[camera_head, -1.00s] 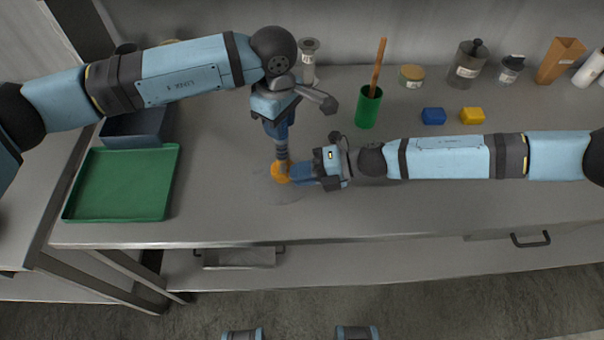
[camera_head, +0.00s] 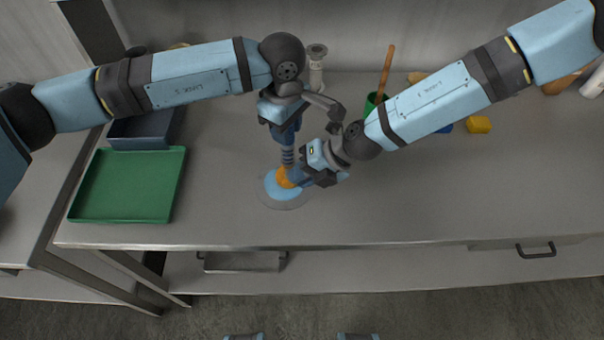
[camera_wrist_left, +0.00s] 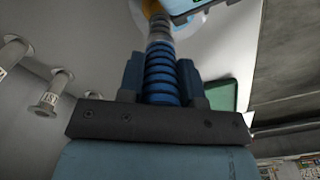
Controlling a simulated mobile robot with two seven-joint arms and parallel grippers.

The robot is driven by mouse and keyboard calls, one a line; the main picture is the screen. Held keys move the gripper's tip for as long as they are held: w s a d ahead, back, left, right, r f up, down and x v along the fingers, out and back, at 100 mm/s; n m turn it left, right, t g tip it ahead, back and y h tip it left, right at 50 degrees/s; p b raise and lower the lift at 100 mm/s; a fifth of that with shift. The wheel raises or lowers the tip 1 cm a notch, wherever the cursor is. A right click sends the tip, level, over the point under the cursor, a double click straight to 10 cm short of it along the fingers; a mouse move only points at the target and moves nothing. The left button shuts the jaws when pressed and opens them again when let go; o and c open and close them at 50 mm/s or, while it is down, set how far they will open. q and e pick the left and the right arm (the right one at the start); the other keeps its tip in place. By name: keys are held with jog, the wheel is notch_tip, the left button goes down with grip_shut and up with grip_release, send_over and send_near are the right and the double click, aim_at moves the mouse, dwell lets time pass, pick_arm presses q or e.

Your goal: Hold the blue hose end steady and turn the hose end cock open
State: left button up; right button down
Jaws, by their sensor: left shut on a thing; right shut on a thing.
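The blue hose end (camera_head: 288,155) hangs upright, its ribbed neck pointing down; the ribs (camera_wrist_left: 161,75) fill the middle of the left wrist view. My left gripper (camera_head: 284,136) is shut on it from above. The orange hose end cock (camera_head: 284,177) sits at its lower end, partly hidden, and its edge shows at the top of the left wrist view (camera_wrist_left: 151,6). My right gripper (camera_head: 298,177) is shut at the cock, coming in from the right and tilted; its fingers hide the exact grip. A round light-blue patch (camera_head: 272,187) with a greyish rim lies on the counter beneath.
A green tray (camera_head: 128,185) lies at the counter's left, before a dark blue bin (camera_head: 145,130). A green cup (camera_head: 371,103) with a wooden handle stands behind my right arm. A yellow block (camera_head: 478,124) lies farther right. The front right counter is clear.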

dwell(0.3)
jog(key=c, duration=1.1)
grip_release()
jog(key=shift+d, duration=0.1)
jog(key=v, duration=1.2)
